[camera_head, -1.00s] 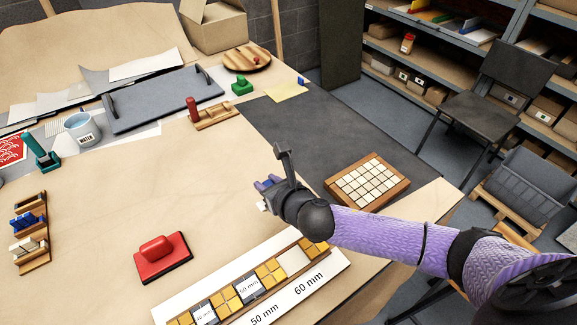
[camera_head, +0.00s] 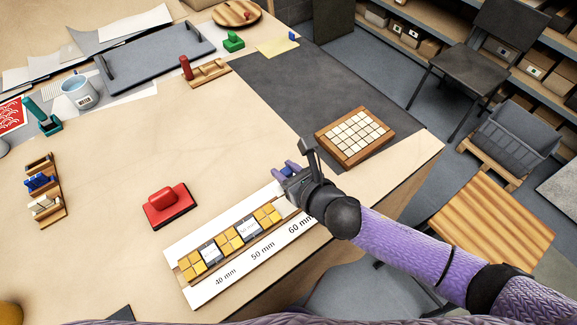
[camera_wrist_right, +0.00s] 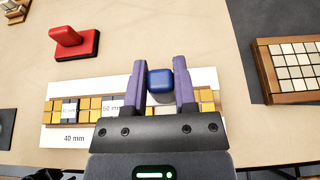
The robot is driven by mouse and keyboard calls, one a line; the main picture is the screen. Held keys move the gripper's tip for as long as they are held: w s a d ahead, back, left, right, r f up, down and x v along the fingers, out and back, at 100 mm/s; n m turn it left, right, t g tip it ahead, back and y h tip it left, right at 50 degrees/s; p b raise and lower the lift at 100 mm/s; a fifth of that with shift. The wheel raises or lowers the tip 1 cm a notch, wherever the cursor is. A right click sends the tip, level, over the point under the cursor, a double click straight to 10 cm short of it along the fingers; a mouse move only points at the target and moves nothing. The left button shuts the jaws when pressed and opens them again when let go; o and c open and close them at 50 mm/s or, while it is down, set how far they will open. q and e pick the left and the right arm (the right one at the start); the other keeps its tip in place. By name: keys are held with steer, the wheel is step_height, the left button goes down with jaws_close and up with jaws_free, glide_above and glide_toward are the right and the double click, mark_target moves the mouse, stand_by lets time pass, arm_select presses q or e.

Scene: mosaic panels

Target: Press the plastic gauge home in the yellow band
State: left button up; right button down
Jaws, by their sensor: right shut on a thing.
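The yellow band (camera_head: 225,239) is a row of yellow tiles in a wooden strip, with white-labelled gauges between them. It also shows behind the fingers in the right wrist view (camera_wrist_right: 90,103). My right gripper (camera_head: 286,171) is over the band's right end, near the 60 mm mark. In the right wrist view its purple fingers (camera_wrist_right: 160,75) are shut on a blue block (camera_wrist_right: 160,80), which looks like the grip of the plastic gauge. The gauge's underside and the slot below are hidden, so I cannot tell whether they touch. My left gripper is out of view.
A red-handled block (camera_head: 170,206) lies left of the band. A wooden tray of white tiles (camera_head: 355,136) stands beyond the gripper on a dark mat (camera_head: 290,100). A small rack (camera_head: 44,190) with blue and white pieces is far left. The table between is clear.

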step_height(320, 180, down, 6)
steer(key=b, duration=0.4)
steer(key=shift+r, duration=0.1)
stand_by(0.5)
stand_by(0.4)
stand_by(0.3)
steer(key=shift+r, duration=0.1)
stand_by(0.3)
